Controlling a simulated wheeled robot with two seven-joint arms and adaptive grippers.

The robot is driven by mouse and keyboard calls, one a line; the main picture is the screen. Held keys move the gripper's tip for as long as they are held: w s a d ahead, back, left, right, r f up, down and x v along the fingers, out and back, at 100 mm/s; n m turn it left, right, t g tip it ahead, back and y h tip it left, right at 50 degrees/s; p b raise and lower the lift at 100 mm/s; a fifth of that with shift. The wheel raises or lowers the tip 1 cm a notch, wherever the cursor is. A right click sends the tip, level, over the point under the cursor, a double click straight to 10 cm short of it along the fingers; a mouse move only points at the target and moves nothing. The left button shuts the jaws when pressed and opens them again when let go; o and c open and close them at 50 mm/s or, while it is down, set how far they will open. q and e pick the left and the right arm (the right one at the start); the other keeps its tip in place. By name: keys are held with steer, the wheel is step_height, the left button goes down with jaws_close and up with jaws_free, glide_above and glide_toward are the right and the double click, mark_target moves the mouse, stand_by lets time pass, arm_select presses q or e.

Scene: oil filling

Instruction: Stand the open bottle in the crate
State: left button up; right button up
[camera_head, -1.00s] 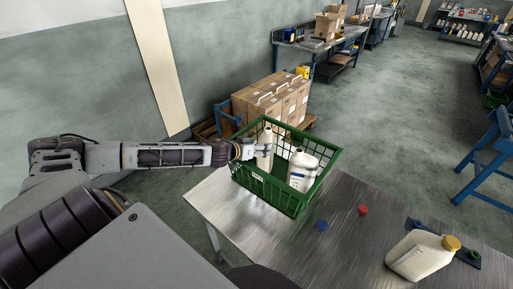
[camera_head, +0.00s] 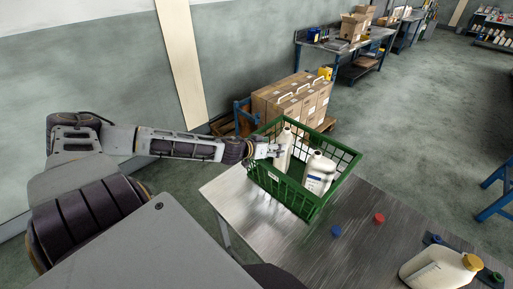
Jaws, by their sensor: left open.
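The green crate (camera_head: 309,212) stands on the metal table. Two white bottles are inside: one at the back left (camera_head: 284,158) leans slightly, and one at the front right (camera_head: 318,178) has a label and stands upright. Neither shows a coloured cap, though their mouths are small in view. My left gripper (camera_head: 277,151) reaches over the crate's left rim, open, its fingertips beside the back-left bottle. I cannot tell whether they touch it. My right gripper is not in view.
A blue cap (camera_head: 336,231) and a red cap (camera_head: 379,218) lie on the table (camera_head: 350,262). Cardboard boxes (camera_head: 290,100) stand on a pallet behind the crate.

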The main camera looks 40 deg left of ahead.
arm_select(q)
steer(key=p+v, duration=0.4)
steer(key=shift+d+r, duration=0.1)
steer(key=shift+d, duration=0.1)
stand_by(0.8)
steer(key=shift+s, duration=0.3)
steer(key=shift+p+v, duration=0.55)
steer(key=shift+v, duration=1.95)
